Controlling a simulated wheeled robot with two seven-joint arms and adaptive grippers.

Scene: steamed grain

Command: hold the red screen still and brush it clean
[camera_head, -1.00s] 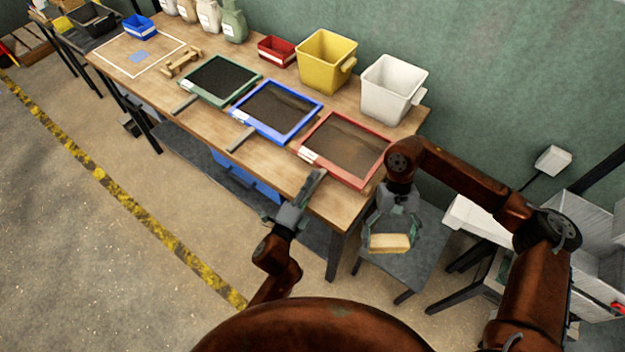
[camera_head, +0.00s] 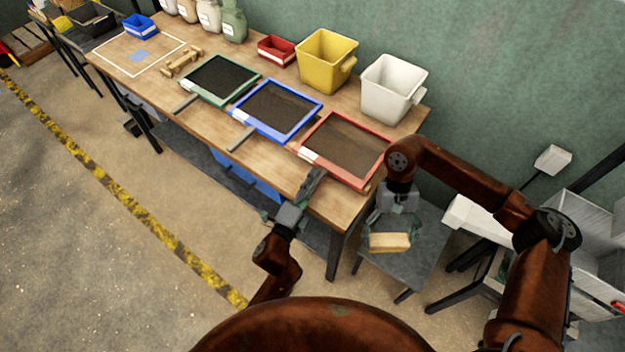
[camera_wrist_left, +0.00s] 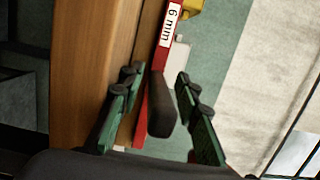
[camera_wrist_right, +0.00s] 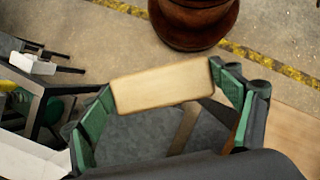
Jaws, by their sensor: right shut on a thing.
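The red screen (camera_head: 341,175), with brownish mesh, lies at the right end of the workbench, a white label at its left corner. My left gripper (camera_head: 314,182) is at its front-left side. In the left wrist view the screen's dark handle (camera_wrist_left: 161,108) lies between the open green fingers (camera_wrist_left: 162,112), with gaps on both sides. My right gripper (camera_head: 389,228) is shut on a pale wooden block, the brush (camera_head: 390,242), over the small grey stand (camera_head: 412,262). In the right wrist view the brush (camera_wrist_right: 163,87) sits between the fingertips. Its bristles are not visible.
A blue screen (camera_head: 262,132) and a green screen (camera_head: 205,99) lie left of the red one. A white bin (camera_head: 392,90), a yellow bin (camera_head: 326,62) and a small red tray (camera_head: 276,50) stand behind. The wall is close behind the bench.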

